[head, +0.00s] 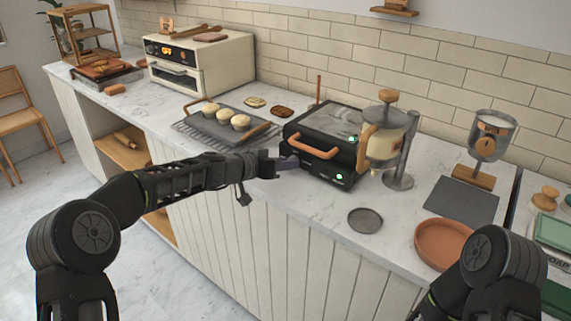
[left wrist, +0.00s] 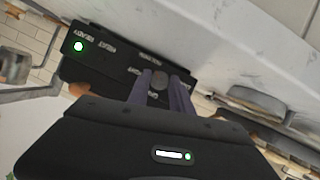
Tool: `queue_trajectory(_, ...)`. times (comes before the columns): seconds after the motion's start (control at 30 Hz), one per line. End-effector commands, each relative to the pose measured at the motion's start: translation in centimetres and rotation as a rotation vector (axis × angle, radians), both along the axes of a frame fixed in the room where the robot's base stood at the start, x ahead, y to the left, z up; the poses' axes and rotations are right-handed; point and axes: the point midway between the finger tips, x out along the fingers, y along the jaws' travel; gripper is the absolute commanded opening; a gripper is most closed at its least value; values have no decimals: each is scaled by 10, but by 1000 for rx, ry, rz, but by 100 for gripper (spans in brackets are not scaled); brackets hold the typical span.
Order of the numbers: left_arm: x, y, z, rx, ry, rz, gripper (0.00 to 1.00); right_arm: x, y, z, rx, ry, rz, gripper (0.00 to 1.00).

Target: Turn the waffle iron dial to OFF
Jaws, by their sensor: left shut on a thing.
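The black waffle iron (head: 318,134) stands on the counter with its lid down and a wooden front handle (head: 313,150). A green light (head: 339,177) glows at the right of its front panel. My left gripper (head: 290,163) reaches the left part of that panel. In the left wrist view the fingers (left wrist: 161,92) are shut on the small dark dial (left wrist: 160,80), one on each side. Printed labels surround the dial, but the pointer's setting is unclear. My right gripper is out of view; only part of that arm shows.
A tray of pastries (head: 222,127) stands on a wire rack to the left. A batter dispenser (head: 386,134) stands close right of the iron. A round grey disc (head: 365,220) and a terracotta dish (head: 443,243) lie near the counter's front edge.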

Motion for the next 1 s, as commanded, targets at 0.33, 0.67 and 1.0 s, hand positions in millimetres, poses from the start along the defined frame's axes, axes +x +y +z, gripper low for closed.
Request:
queue_trajectory(0.33, 1, 1, -4, -106, 75, -1, 0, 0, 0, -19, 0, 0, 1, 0)
queue_trajectory(0.67, 2, 3, -6, -304, 217, 1, 0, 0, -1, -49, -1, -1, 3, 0)
queue_trajectory(1.0, 3, 3, -4, -461, 331, 1, 0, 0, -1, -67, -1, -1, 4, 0)
